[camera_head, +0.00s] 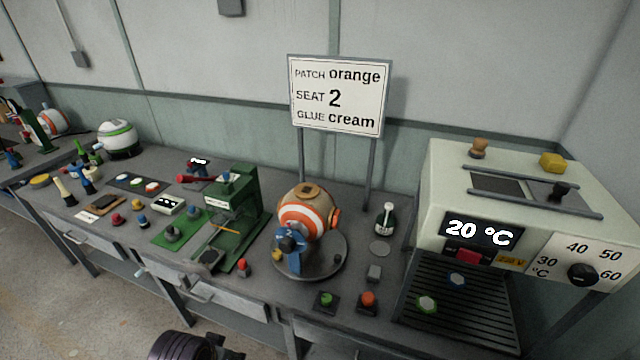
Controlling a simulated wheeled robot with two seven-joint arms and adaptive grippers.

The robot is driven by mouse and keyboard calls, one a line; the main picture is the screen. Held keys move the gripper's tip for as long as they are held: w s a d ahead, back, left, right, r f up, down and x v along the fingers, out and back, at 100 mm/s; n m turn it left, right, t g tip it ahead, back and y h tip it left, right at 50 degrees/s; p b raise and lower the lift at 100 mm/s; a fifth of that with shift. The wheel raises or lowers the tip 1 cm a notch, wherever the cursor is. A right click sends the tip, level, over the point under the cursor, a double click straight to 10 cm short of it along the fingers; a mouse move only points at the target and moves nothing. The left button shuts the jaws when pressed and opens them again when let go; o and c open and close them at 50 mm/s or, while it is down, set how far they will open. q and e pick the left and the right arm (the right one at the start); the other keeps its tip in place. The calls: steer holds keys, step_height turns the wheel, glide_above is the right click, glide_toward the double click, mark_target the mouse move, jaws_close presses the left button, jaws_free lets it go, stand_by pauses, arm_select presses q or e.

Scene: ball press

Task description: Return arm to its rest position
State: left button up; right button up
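A dark ribbed part of my own arm (185,345), most likely the left, shows at the bottom edge, left of centre, in front of the workbench. Dark parts of what looks like my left gripper (228,352) are beside it, mostly cut off by the frame, so its opening cannot be told. It is apart from everything on the bench. My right gripper is out of view. An orange, white and tan ball (308,212) sits on a round grey stand (325,268) with a blue clamp (291,252) at its front.
The workbench (285,290) holds a green press (235,210), a green and an orange button (368,300), a small bottle (385,220) and several small tools. A cream heating machine (450,190) reading 20 °C stands at right. A sign (338,95) stands behind. The floor at lower left is clear.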

arm_select(q)
steer(key=s+f+g, duration=0.1)
steer(key=s+f, duration=0.2)
steer(key=f, duration=2.9)
steer(key=s+a+f, duration=0.2)
steer(key=s+f, duration=0.8)
steer(key=s, duration=0.1)
steer(key=s+a+f+g, duration=0.1)
steer(key=s+a+f, duration=0.1)
steer(key=s+f, duration=0.8)
steer(key=shift+s+g, duration=0.3)
steer(key=shift+s, duration=0.3)
steer(key=shift+r, duration=0.1)
